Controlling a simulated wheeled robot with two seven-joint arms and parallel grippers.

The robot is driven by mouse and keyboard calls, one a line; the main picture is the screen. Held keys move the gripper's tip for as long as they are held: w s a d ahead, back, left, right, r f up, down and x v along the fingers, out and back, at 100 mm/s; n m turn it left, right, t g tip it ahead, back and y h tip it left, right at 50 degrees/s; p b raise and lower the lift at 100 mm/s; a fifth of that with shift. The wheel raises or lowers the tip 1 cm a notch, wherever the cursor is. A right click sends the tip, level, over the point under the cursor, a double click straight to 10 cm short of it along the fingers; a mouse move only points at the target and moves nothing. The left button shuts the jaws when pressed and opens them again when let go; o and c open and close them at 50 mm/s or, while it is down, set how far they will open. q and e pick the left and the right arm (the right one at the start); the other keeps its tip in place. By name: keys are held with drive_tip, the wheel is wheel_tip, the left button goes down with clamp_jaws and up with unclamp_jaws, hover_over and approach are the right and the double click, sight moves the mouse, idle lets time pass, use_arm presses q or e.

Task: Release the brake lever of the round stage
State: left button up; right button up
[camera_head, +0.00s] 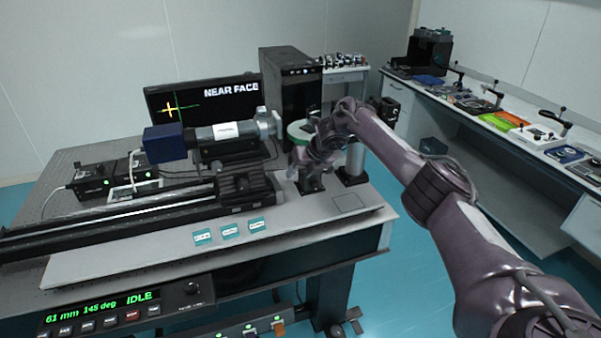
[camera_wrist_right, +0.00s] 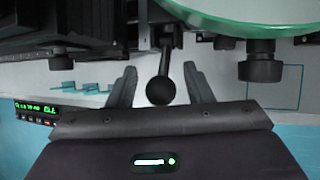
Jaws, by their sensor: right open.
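The round stage shows as a pale green disc (camera_head: 298,131) at the far right of the optical table in the head view, partly hidden by my right arm. Its green rim (camera_wrist_right: 250,12) crosses the top right of the right wrist view. A black lever with a ball end (camera_wrist_right: 160,90), seemingly the brake lever, stands in the middle of the wrist view. My right gripper (camera_wrist_right: 160,84) is open, with one finger on each side of the lever and gaps visible to both. In the head view my right gripper (camera_head: 299,168) is beside the stage. My left gripper is not in view.
A black knob (camera_wrist_right: 260,66) hangs below the disc. A camera tube (camera_head: 215,134) and a long black rail (camera_head: 120,219) lie to the left. A monitor (camera_head: 205,99) reads "NEAR FACE"; a front panel (camera_head: 120,309) reads "IDLE". Small teal labels (camera_head: 230,231) lie on the table's front.

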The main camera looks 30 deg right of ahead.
drive_tip(key=b+v, duration=0.2)
drive_tip(key=v, duration=0.5)
drive_tip(key=shift+r, duration=0.2)
drive_tip(key=shift+s, duration=0.1)
